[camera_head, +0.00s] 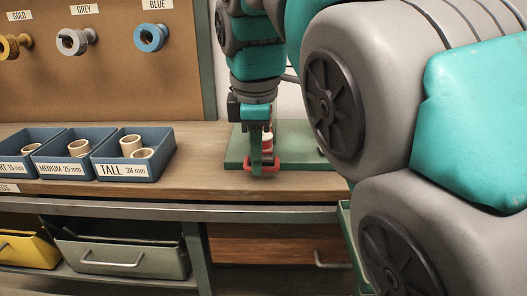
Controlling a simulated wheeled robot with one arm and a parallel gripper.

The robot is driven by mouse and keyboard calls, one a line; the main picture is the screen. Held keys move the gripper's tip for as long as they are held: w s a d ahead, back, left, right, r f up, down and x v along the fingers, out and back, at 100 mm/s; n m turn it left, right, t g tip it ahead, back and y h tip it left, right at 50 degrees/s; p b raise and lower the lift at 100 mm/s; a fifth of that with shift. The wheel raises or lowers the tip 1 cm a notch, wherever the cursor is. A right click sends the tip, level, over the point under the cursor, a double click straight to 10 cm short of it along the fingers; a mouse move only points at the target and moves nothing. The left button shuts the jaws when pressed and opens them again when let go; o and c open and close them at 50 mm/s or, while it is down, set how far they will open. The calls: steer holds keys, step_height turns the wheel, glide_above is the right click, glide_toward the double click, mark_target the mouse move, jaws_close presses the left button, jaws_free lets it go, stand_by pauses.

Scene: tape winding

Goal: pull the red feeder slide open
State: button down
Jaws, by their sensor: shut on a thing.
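The red feeder slide (281,163) shows as a low red piece at the front edge of a green base plate (233,155) on the workbench. My gripper (258,168) points down over the plate and is shut on the red slide. A red and white cylindrical piece (267,142) stands just behind the fingers, partly covered by them. How far the slide is out cannot be told from this view.
Blue trays (126,172) with cream-coloured rings stand to the left on the bench (215,182). Gold, grey and blue spools (150,38) hang on a brown board behind. Below are a yellow bin, a grey-green bin (120,256) and a wooden drawer (265,250). My arm hides the right side.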

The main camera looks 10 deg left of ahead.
steer(key=c, duration=0.9)
jaws_free()
steer(key=shift+r, duration=0.15)
